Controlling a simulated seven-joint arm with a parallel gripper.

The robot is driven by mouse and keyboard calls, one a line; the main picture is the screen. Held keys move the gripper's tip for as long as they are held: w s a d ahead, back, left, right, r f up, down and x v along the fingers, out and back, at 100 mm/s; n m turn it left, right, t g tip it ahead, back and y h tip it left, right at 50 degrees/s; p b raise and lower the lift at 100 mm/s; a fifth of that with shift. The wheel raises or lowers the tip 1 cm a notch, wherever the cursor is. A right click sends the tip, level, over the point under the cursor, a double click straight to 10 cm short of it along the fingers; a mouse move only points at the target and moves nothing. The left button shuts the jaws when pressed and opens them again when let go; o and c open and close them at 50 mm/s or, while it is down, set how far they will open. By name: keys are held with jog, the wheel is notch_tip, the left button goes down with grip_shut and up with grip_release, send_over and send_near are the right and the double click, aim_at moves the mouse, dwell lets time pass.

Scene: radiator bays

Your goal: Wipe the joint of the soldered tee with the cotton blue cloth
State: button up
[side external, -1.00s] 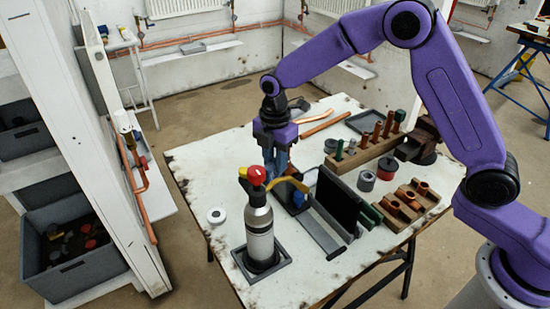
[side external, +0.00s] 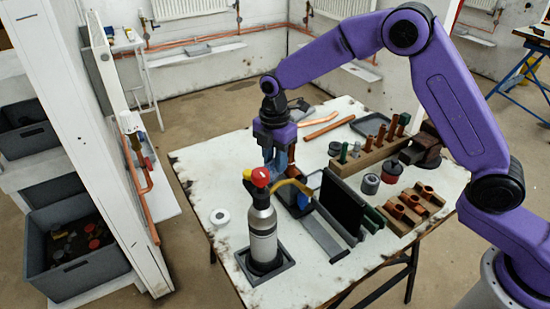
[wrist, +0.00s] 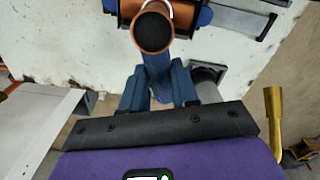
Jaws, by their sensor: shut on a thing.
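The soldered tee (wrist: 152,28) is copper, with one open, dark-bored end facing the camera in the wrist view. Its crosswise pipe lies between dark blue holding pieces at the top of that view. In the side view a copper part of it (side external: 291,155) shows beside my fingers. My gripper (wrist: 158,88) is shut on the blue cloth (wrist: 158,72), which shows as a blue strip between the blue fingers, close against the tee's open end. Whether cloth and tee touch is unclear. My gripper (side external: 277,160) points down over the table, behind the gas torch.
The gas torch (side external: 262,225) with red and yellow top stands in a tray, close in front of my gripper. A black upright panel (side external: 341,208) is to the right. Wooden racks of fittings (side external: 410,207) and tins (side external: 371,184) fill the right side.

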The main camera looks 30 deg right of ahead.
jog(key=shift+s+d, duration=0.2)
jog(key=shift+s, duration=0.1)
dwell(0.4)
jog(key=shift+s, duration=0.35)
jog(key=shift+d, duration=0.1)
jog(key=shift+w, duration=0.3)
dwell(0.5)
jog(key=shift+w+a, duration=0.2)
jog(key=shift+w, duration=0.15)
jog(key=shift+s+d, duration=0.1)
jog(key=shift+s, duration=0.25)
dwell(0.4)
dwell(0.4)
jog(key=shift+s+a, duration=0.2)
jog(key=shift+a, duration=0.4)
jog(key=shift+s+a, duration=0.2)
jog(key=shift+a, duration=0.4)
